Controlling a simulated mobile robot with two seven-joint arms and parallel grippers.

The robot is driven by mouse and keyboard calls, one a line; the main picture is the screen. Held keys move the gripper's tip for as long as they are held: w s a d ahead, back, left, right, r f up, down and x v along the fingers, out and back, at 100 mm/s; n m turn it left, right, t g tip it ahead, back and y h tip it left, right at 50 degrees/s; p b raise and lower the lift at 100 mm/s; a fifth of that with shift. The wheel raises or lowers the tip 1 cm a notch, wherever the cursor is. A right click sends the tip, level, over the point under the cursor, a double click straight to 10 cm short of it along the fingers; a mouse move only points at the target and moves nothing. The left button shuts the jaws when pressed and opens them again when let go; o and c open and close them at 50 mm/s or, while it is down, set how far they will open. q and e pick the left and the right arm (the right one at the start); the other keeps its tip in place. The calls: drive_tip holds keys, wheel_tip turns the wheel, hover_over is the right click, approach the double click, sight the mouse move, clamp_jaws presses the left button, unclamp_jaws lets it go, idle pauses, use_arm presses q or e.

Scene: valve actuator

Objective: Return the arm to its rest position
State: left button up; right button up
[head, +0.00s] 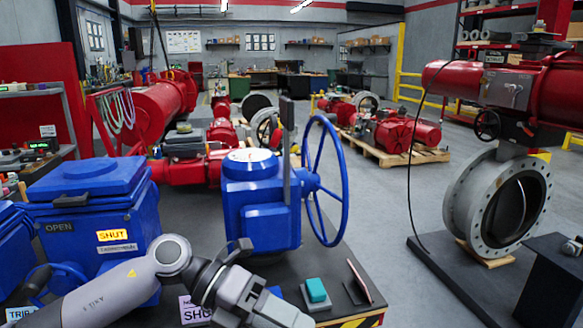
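My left arm comes in from the lower left, bends at a round grey joint and runs down to the right. Its wrist and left gripper (262,305) are at the bottom edge, in front of the blue valve actuator (262,205) and left of a small teal-topped block. The fingers are not clear, so I cannot tell whether they are open or shut. I see nothing held. The actuator stands upright with a large blue handwheel (343,190) on its right side. My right arm and gripper are not in view.
A blue box (90,200) with OPEN and SHUT labels stands at left behind my arm. A teal-topped block (316,290) and a tilted dark plate (360,280) sit near the bench front. A large red-and-grey valve (500,200) stands at right. Open floor lies between.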

use_arm(q)
drive_tip(key=w+a+f+n+t+y, duration=0.1)
drive_tip(key=a+f+n+t, duration=0.4)
drive_tip(key=n+t, duration=0.8)
drive_tip(key=w+a+f+n+t+y, duration=0.15)
drive_tip(key=a+f+n+t, duration=0.4)
drive_tip(key=n, duration=1.25)
drive_tip(key=s+a+f+n+g+y, duration=0.2)
drive_tip(key=s+a+f+n+y, duration=0.2)
drive_tip(key=s+f, duration=0.4)
drive_tip(key=s+a+f+n+g+y, duration=0.2)
drive_tip(key=s+a+f+n+y, duration=0.2)
drive_tip(key=s+f, duration=0.3)
wheel_tip(320, 180, down, 4)
drive_tip(key=shift+s+a+f+n, duration=0.25)
drive_tip(key=shift+s+a+n, duration=0.15)
drive_tip(key=shift+a+n, duration=0.2)
